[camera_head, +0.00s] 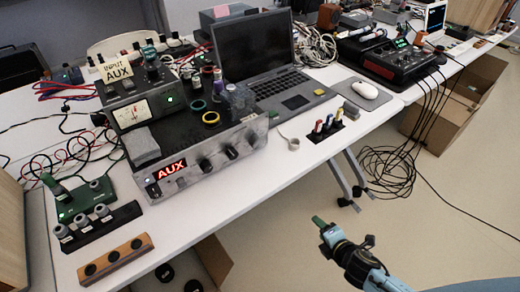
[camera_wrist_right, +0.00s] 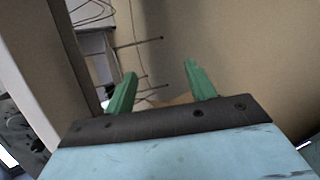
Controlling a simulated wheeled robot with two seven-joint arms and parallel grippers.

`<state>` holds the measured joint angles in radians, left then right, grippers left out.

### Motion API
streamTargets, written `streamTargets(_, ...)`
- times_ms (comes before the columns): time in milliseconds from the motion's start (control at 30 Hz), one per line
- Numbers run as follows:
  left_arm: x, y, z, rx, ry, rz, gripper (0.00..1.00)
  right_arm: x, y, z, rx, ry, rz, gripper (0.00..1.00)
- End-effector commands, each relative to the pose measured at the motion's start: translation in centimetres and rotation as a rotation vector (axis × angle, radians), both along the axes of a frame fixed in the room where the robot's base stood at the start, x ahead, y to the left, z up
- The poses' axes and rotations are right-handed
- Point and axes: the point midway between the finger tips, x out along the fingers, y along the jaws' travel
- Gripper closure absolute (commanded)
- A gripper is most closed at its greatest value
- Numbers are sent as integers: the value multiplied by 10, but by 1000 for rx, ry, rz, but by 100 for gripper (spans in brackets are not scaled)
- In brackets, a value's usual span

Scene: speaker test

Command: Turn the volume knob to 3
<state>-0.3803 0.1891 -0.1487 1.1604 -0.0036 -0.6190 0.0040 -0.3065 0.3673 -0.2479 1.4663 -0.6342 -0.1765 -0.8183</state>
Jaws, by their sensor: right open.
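A silver amplifier (camera_head: 190,150) with a red lit AUX display (camera_head: 170,168) stands on the white table in the head view. Its front has dark knobs in a row: a left knob (camera_head: 205,165), a middle knob (camera_head: 231,152) and a right knob (camera_head: 252,138). I cannot read their marks or tell which is the volume knob. My right gripper (camera_head: 319,222) is in front of the table, over the floor, well apart from the amplifier. In the right wrist view its green fingers (camera_wrist_right: 160,70) are spread with nothing between them. My left gripper is not in view.
A meter unit labelled INPUT AUX (camera_head: 132,100) and coloured rings sit on the amplifier. A laptop (camera_head: 265,75) stands behind it. Coloured plugs (camera_head: 328,125) and a mouse (camera_head: 363,90) are to the right. A wooden block with holes (camera_head: 115,260) is front left. Cables (camera_head: 390,165) hang to the floor.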

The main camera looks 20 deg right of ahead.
Motion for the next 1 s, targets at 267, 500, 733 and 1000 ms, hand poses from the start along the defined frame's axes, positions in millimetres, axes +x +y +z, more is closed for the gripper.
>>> streamTargets(267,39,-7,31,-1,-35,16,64,53,65,167,-614,-509,463,45)
streamTargets(500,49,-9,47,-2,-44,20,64,50,93,232,-875,-711,567,45)
streamTargets(733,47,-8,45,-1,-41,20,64,65,100,240,-904,-732,573,45)
streamTargets(1000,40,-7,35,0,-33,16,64,106,115,240,-902,-731,572,45)
